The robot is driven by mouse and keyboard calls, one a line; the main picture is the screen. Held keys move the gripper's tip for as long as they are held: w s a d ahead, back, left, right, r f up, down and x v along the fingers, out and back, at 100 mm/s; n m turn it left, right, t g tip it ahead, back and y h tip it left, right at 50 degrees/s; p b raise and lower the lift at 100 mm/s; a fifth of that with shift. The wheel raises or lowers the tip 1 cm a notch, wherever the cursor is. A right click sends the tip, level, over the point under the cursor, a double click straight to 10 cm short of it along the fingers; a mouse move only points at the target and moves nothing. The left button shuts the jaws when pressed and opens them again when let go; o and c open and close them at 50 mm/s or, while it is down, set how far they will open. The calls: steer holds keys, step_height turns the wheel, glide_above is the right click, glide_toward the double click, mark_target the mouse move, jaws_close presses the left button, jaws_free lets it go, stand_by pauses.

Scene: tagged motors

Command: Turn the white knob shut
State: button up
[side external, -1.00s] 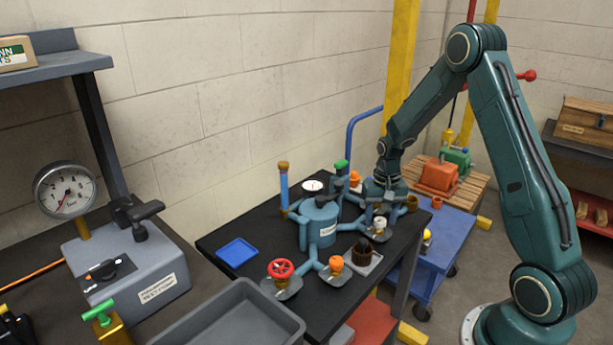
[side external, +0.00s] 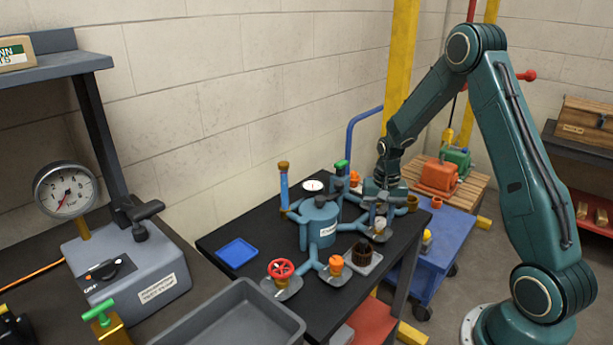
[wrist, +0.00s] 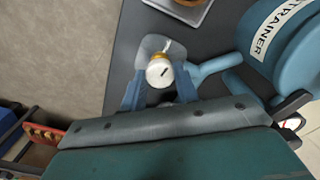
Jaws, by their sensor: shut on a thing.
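The white knob (wrist: 158,72) has a dark slot mark on its top and sits on a brass stem over a grey plate (wrist: 152,45). My gripper (wrist: 159,86) is shut on the knob in the wrist view, with a blue-grey finger on each side of it. In the side view my gripper (side external: 379,208) points down at the right arm of the blue manifold (side external: 320,222). There its fingers hide most of the white knob. The manifold's drum also shows in the wrist view (wrist: 290,55), with part of its label.
A red handwheel (side external: 281,268) and an orange knob (side external: 336,262) stand on the manifold's front arms. A green-topped valve (side external: 341,165) stands behind. A small tray (side external: 372,265) with a dark round part lies just in front of my gripper. A blue tray (side external: 237,252) lies left.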

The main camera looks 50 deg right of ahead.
mark_target(381, 219)
steer(key=m, duration=0.7)
steer(key=shift+m, duration=0.4)
steer(key=m, duration=0.4)
steer(key=shift+m, duration=2.2)
steer(key=o, duration=1)
steer(key=shift+c, duration=0.2)
steer(key=shift+r, duration=0.1)
step_height(381, 219, up, 14)
steer(key=shift+f, duration=0.2)
